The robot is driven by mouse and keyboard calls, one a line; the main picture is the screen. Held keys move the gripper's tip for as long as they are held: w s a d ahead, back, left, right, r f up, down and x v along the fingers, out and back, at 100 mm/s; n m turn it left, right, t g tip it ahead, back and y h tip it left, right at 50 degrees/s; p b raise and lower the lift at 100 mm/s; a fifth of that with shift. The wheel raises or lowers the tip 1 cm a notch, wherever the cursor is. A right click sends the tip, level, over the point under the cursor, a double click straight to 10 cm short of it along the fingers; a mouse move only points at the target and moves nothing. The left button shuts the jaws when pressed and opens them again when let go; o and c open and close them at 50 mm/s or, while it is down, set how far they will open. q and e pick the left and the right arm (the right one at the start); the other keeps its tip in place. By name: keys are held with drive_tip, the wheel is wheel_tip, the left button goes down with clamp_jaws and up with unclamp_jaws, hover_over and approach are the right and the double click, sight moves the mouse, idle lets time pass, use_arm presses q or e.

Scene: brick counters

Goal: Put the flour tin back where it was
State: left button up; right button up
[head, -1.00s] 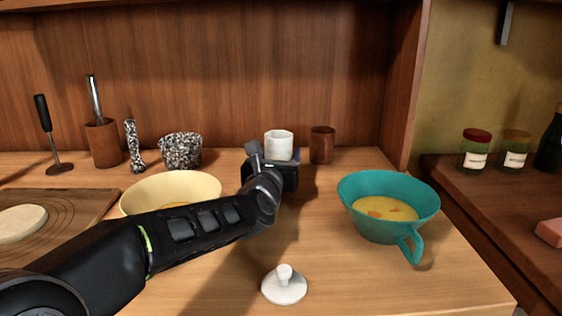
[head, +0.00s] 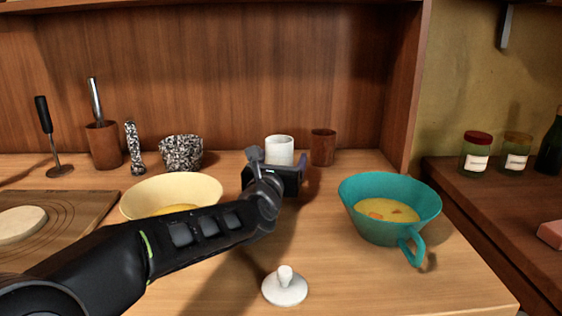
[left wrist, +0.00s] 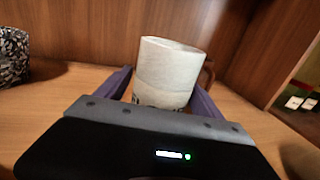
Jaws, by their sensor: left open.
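The flour tin, a white cylinder (head: 279,149), stands upright near the back panel on the counter. It also shows in the left wrist view (left wrist: 168,72), with lettering low on its side partly hidden by my gripper. My left gripper (head: 279,163) is open just in front of the tin. In the left wrist view its purple fingers (left wrist: 160,88) lie apart, one on each side of the tin's lower part. A white knobbed lid (head: 285,288) lies on the counter at the front. My right gripper is out of view.
A brown cup (head: 323,147) stands close right of the tin. A teal bowl (head: 423,190) is at the right, a cream bowl (head: 140,193) beside my forearm. A speckled pot (head: 181,153) and a utensil holder (head: 104,146) stand at the back left.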

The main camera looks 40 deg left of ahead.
use_arm(q)
drive_tip(key=shift+r, duration=0.15)
drive_tip(key=shift+r+p, duration=0.15)
drive_tip(key=shift+p, duration=0.25)
drive_tip(key=v, duration=1)
drive_tip(key=shift+s, duration=0.35)
drive_tip(key=shift+s+d, duration=0.35)
drive_tip(key=shift+s, duration=0.3)
